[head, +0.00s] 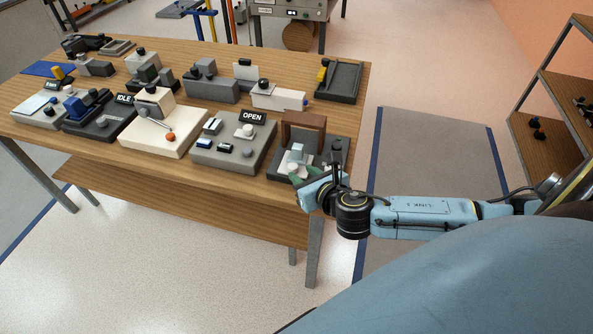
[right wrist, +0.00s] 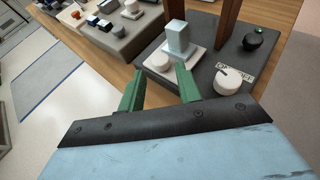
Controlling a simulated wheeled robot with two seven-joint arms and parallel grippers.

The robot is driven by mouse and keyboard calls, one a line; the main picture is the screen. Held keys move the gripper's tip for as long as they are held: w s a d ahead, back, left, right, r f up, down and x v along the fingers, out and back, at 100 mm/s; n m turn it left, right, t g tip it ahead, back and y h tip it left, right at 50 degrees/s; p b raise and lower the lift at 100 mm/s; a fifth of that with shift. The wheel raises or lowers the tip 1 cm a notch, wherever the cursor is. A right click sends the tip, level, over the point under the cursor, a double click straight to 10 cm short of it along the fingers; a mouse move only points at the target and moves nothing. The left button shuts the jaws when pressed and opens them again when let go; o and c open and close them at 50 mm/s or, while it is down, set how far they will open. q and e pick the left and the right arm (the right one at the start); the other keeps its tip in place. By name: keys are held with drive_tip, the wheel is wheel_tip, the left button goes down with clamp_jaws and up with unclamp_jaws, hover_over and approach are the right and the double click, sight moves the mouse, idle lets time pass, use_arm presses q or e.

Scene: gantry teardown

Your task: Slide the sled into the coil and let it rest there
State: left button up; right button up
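The sled appears to be the pale plate with an upright light grey-blue block (right wrist: 180,38); it also shows in the head view (head: 297,153). It sits on a dark grey base, in front of a brown arch (head: 304,131), which looks like the coil. Two brown posts of this arch (right wrist: 228,22) show in the right wrist view. The sled is outside the arch. My right gripper (right wrist: 158,76) has its green fingers apart with nothing between them, just short of the sled's near side. In the head view its fingers (head: 303,170) are partly hidden. My left gripper is out of view.
A white knob (right wrist: 228,82) and a black knob with a green top (right wrist: 260,40) stand on the same base. A device with an OPEN sign (head: 252,118) is to the left. Several other devices crowd the wooden table (head: 340,85).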

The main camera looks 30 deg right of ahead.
sight(293, 167)
drive_tip(key=x, duration=0.3)
drive_tip(key=shift+w+f+b, duration=0.25)
drive_tip(key=shift+w+b, duration=0.05)
drive_tip(key=shift+w, duration=0.3)
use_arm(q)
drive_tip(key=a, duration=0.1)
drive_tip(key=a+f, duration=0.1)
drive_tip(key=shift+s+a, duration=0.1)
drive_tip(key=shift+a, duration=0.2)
use_arm(e)
drive_tip(key=shift+c, duration=0.3)
